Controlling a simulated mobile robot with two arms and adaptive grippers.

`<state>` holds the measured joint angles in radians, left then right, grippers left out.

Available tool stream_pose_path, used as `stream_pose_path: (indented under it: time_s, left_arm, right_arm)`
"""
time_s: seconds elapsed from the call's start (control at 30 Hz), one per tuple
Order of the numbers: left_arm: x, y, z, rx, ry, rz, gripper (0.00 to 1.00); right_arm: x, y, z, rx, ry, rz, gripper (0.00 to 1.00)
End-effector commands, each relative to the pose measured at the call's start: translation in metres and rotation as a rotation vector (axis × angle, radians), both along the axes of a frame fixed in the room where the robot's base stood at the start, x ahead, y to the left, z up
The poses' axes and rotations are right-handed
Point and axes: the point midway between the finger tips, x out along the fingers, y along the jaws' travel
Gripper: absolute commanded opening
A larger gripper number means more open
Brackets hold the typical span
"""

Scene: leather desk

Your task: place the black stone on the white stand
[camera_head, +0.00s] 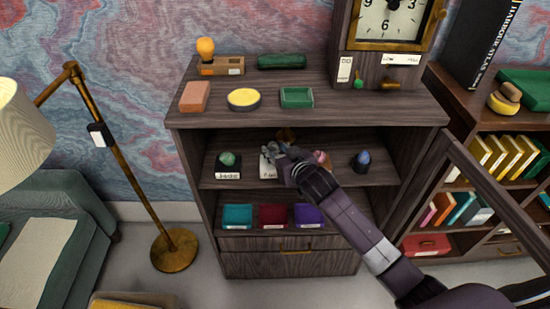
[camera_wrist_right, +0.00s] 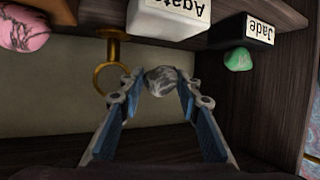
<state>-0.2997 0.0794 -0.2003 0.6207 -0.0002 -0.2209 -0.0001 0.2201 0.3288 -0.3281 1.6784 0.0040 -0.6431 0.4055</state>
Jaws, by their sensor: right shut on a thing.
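My right gripper (camera_head: 274,152) reaches into the upper shelf bay. In the right wrist view my gripper (camera_wrist_right: 158,86) is shut on a dark grey stone with pale streaks, the black stone (camera_wrist_right: 161,78), held between its fingertips. The white stand (camera_head: 267,169), labelled "Agate", stands on the shelf just below the gripper. In the upside-down right wrist view the white stand (camera_wrist_right: 160,22) is at the top, with a gap in the picture between it and the stone. My left gripper is not in view.
A black "Jade" stand (camera_wrist_right: 248,30) with a green stone (camera_head: 228,159) is left of the white stand. A pink stone (camera_head: 321,157) and a dark stand with a blue stone (camera_head: 363,157) are to the right. A brass ring (camera_wrist_right: 112,72) shows near the fingers. The shelf above limits headroom.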

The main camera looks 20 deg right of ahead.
Motion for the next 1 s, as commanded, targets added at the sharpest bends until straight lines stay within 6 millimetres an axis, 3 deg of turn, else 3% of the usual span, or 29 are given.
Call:
stream_pose_path:
  time_s: [0.27,0.73,0.77,0.9,1.0]
  left_arm:
    - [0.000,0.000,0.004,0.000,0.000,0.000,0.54]
    - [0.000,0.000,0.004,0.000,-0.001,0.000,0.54]
    - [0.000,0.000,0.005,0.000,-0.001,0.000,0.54]
    - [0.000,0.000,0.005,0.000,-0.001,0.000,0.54]
    - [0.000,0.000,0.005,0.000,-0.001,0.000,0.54]
  right_arm:
    - [-0.001,0.000,-0.037,0.000,0.004,0.000,0.05]
    - [0.003,0.002,-0.045,0.001,0.000,0.001,0.05]
    - [0.003,0.002,-0.045,0.000,0.001,0.001,0.33]
    - [0.002,0.002,-0.044,0.000,0.001,0.001,0.49]
    - [0.002,0.001,-0.044,0.000,0.001,0.001,0.49]
